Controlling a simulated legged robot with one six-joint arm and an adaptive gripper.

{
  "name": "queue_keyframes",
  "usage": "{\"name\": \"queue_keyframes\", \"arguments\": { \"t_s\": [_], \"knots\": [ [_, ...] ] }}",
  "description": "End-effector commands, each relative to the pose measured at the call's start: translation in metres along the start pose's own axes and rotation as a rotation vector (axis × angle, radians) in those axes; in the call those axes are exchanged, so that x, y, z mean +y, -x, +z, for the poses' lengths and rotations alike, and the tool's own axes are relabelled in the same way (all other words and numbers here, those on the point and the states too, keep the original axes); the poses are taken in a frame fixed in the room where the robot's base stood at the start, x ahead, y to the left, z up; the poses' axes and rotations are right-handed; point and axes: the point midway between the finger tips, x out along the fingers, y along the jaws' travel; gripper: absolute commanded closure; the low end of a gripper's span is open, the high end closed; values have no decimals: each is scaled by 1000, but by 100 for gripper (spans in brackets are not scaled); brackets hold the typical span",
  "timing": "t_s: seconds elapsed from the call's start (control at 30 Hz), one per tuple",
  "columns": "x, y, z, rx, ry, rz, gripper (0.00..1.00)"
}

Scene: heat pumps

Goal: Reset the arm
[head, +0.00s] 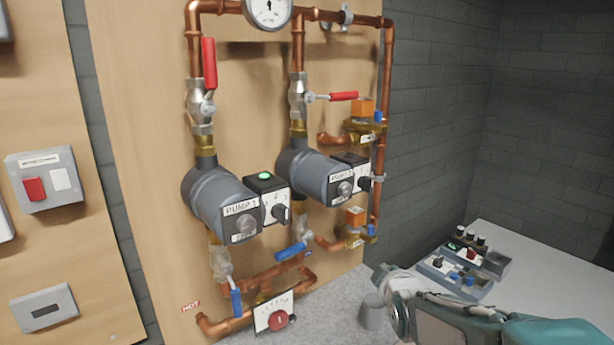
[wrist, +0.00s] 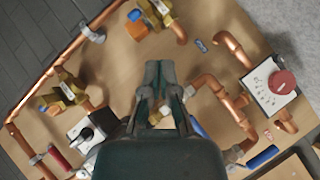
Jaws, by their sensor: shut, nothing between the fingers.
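My gripper (wrist: 160,72) shows in the wrist view with its fingers together and nothing between them. In that view the pipework lies beyond the fingers, turned at an angle. No contact between fingers and pipes is clear. In the head view my arm (head: 455,318) is at the lower right, in front of the light worktop and right of the pump panel. The fingertips cannot be made out clearly there.
A wooden panel (head: 140,120) carries pump 1 (head: 215,200), pump 2 (head: 312,175), copper pipes and red and blue valve handles. A red dial (head: 278,321) sits low on the pipework; it also shows in the wrist view (wrist: 282,83). A component tray (head: 455,278) rests on the worktop (head: 540,275).

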Motion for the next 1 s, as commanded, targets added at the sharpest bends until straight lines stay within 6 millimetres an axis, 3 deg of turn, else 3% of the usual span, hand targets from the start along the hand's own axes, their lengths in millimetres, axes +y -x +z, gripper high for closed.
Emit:
{"name": "queue_keyframes", "arguments": {
  "t_s": [0.27,0.5,0.6,0.77,1.0],
  "knots": [
    [-30,97,14,-208,-432,-202,100],
    [-72,186,34,-452,-785,-324,100],
    [-87,215,42,-541,-889,-350,100],
    [-100,237,48,-619,-968,-368,100],
    [-101,238,48,-627,-975,-370,100]
  ]
}}
